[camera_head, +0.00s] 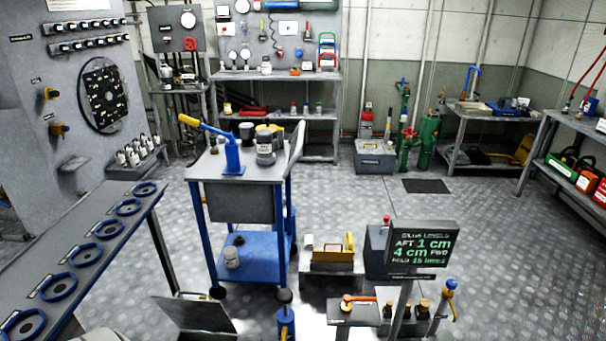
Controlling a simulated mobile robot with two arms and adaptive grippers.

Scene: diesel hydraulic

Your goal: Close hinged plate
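I cannot tell for certain which part is the hinged plate. A dark grey plate (195,313) near the bottom of the head view stands tilted at floor level, with a paler flat area in front of it. Its hinge is not clear to see. Neither of my grippers is in view, and nothing is seen touching either plate.
The blue cart (250,258) carries a blue hand pump (233,155) and jars. A bench with blue rings (108,228) runs along the left. A display (423,244) stands at front right. The floor at right is clear.

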